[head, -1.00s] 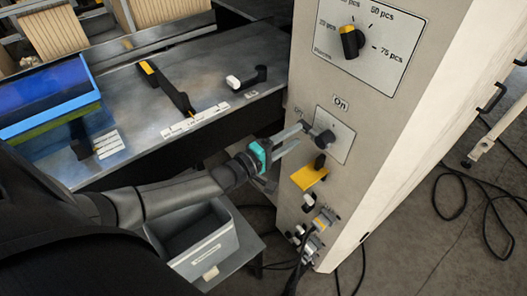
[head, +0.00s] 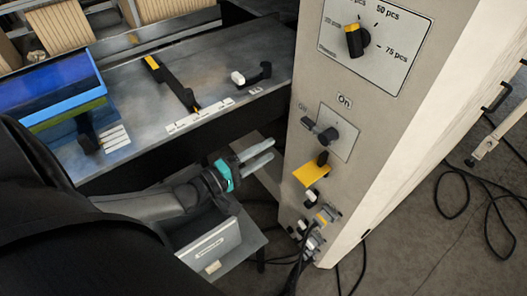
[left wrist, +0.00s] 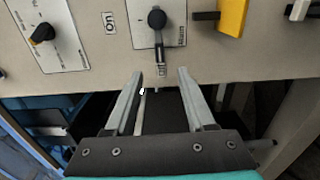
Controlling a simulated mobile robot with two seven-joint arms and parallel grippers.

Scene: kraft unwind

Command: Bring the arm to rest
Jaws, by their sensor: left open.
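My left gripper (head: 262,154) is open and empty in the head view, with its two fingers pointing right. It is apart from the front of the pale control cabinet (head: 300,165). In the left wrist view its fingers (left wrist: 159,80) are spread below the cabinet panel, with nothing between them. The black rotary switch (head: 328,135) on the On/Off plate sits up and to the right of the fingers in the head view. It also shows in the left wrist view (left wrist: 157,20). My right gripper is not in view.
A dial (head: 354,42) with a yellow mark is higher on the cabinet, and a yellow lever (head: 311,174) juts out below the switch. A grey bin (head: 212,248) stands below my arm. Cables hang lower right.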

